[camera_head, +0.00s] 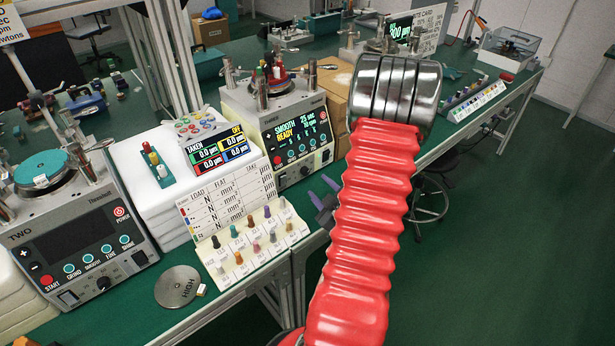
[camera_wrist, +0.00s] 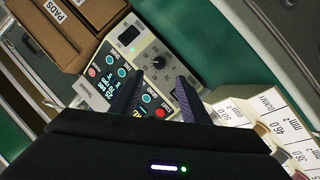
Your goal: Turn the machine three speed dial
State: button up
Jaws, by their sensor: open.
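Machine three (camera_head: 262,128) stands on the green bench, its lit screen reading SMOOTH and READY. Its speed dial, a black round knob, shows in the wrist view (camera_wrist: 158,62) on the pale lower panel, with a scale around it. My gripper (camera_head: 319,188) is open and empty, in front of the lower right of machine three. In the wrist view the purple-grey fingers (camera_wrist: 158,78) point at the panel, with the dial just past and between their tips. I see no contact with the dial.
A black switch (camera_wrist: 128,35) sits beside the dial, and coloured buttons (camera_wrist: 121,73) line the panel. A card rack with several coloured pegs (camera_head: 245,245) stands in front, near my gripper. Cardboard boxes (camera_head: 336,82) are behind. Machine two (camera_head: 75,235) is at left.

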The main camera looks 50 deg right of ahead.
aim_at(306, 173)
jog(key=x, duration=1)
jog(key=shift+w+d+f, duration=0.1)
jog(key=shift+w+f, duration=0.1)
jog(key=shift+w, duration=0.1)
jog(key=c, duration=1.1)
